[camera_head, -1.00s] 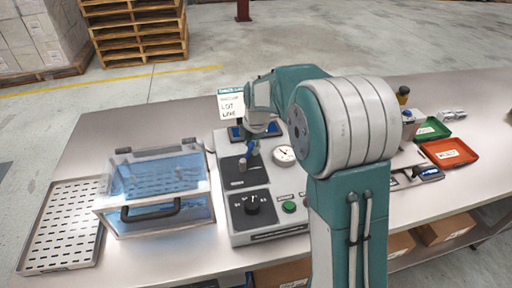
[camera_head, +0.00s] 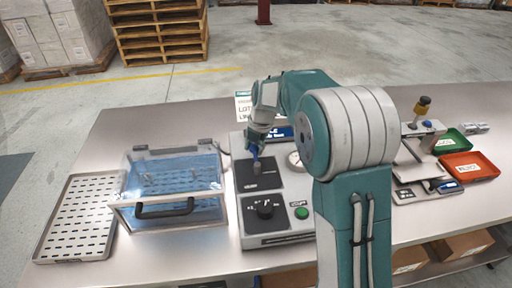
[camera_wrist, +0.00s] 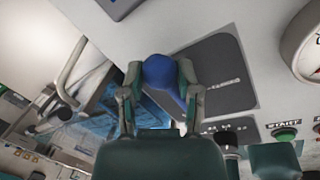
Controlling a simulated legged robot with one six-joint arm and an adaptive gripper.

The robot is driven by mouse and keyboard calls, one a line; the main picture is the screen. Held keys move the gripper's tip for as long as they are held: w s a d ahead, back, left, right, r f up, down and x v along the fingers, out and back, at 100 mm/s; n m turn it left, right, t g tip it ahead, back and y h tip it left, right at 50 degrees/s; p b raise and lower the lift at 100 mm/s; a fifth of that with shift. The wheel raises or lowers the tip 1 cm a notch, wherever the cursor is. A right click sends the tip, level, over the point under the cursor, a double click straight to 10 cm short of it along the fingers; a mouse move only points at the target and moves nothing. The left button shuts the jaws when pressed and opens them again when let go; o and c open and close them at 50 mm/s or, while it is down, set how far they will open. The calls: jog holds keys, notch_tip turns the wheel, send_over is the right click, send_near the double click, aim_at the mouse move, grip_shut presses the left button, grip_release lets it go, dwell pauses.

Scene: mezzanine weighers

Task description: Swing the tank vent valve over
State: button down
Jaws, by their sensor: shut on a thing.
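The tank vent valve appears to be the blue-handled lever (camera_head: 256,154) on the dark plate (camera_head: 270,182) of the grey console. In the wrist view its blue handle (camera_wrist: 160,72) sits between my two fingers, with the blue stem running down and to the right. My gripper (camera_head: 257,147) is shut on this handle, above the plate; it also shows in the wrist view (camera_wrist: 160,78). The lever's grey foot (camera_head: 257,168) is visible under the handle. In the head view the fingers partly hide the handle.
On the console are a black knob (camera_head: 265,208), a green button (camera_head: 301,213) and a gauge (camera_head: 295,160) partly behind my arm. A clear blue tank (camera_head: 168,212) stands left of it, then a perforated tray (camera_head: 82,220). Red (camera_head: 470,166) and green (camera_head: 449,143) trays lie right.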

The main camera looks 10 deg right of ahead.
jog(key=shift+w+r, duration=0.1)
jog(key=shift+w, duration=0.05)
jog(key=shift+c, duration=1.6)
grip_release()
jog(key=shift+a, duration=0.1)
notch_tip(320, 180, up, 12)
jog(key=s+d, duration=0.1)
jog(key=d, duration=0.1)
jog(key=shift+f, duration=0.25)
jog(key=shift+s, duration=0.1)
